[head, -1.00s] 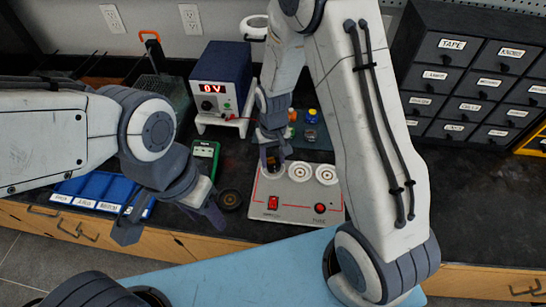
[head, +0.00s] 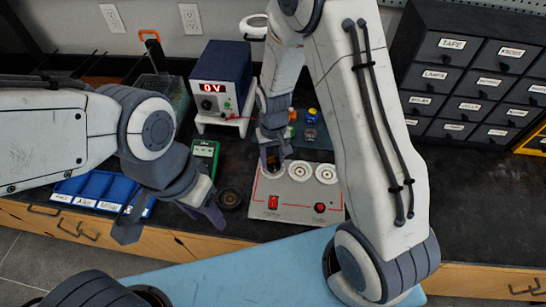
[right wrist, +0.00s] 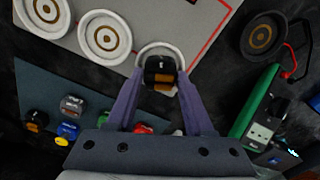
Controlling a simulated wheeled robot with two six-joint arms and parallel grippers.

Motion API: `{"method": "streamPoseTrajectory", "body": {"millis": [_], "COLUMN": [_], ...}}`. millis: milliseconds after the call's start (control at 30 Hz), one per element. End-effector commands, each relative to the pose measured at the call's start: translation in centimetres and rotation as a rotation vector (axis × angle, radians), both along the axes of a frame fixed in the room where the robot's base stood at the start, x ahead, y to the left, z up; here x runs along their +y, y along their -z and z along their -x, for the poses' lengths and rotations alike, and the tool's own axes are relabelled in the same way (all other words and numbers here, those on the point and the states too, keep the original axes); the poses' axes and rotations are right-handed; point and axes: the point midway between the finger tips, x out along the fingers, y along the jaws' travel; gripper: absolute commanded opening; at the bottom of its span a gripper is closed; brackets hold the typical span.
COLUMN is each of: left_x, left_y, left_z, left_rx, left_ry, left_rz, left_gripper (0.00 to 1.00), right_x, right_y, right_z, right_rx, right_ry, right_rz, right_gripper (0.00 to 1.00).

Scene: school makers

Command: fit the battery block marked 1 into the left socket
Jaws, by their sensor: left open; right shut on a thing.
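The battery block (right wrist: 160,72), black and copper with a small light mark, is between the fingers of my right gripper (right wrist: 159,88), which is shut on it. The left socket's white ring (right wrist: 157,46) curves around the block's far side in the right wrist view. In the head view my right gripper (head: 272,163) points down over the left socket (head: 264,188), hiding most of the block. I cannot tell how deep the block sits. The grey socket panel (head: 296,209) also has two empty white sockets, middle (head: 300,171) and right (head: 326,173). My left gripper (head: 172,220) is open and empty, left of the panel.
A power supply (head: 219,80) reading 0 V stands behind the panel. A green meter (head: 204,158) and a dark round piece (head: 230,198) lie left of it. Blue bins (head: 98,191) are further left. Small blocks lie on a mat (right wrist: 45,87) behind the panel. Labelled drawers (head: 470,75) stand right.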

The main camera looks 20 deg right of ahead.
Motion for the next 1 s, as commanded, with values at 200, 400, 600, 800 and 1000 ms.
{"method": "streamPoseTrajectory", "body": {"millis": [200, 400, 600, 800, 1000], "left_x": [0.0, 0.0, 0.0, 0.0, 0.0], "left_y": [0.4, 0.7, 0.8, 0.8, 0.4], "left_z": [0.0, 0.0, 0.0, 0.0, 0.0], "left_rx": [0.000, 0.000, 0.000, 0.000, 0.000], "left_ry": [0.000, 0.000, 0.000, 0.000, 0.000], "left_rz": [0.000, 0.000, 0.000, 0.000, 0.000], "left_gripper": [0.50, 0.50, 0.50, 0.50, 0.50], "right_x": [0.0, 0.0, 0.0, 0.0, 0.0], "right_y": [0.5, 0.9, 1.1, 1.1, 0.7], "right_z": [0.0, 0.0, 0.0, 0.0, 0.0], "right_rx": [0.000, 0.000, 0.000, 0.000, 0.000], "right_ry": [0.000, 0.000, 0.000, 0.000, 0.000], "right_rz": [0.000, 0.000, 0.000, 0.000, 0.000], "right_gripper": [0.00, 0.00, 0.65, 0.65, 0.65]}}
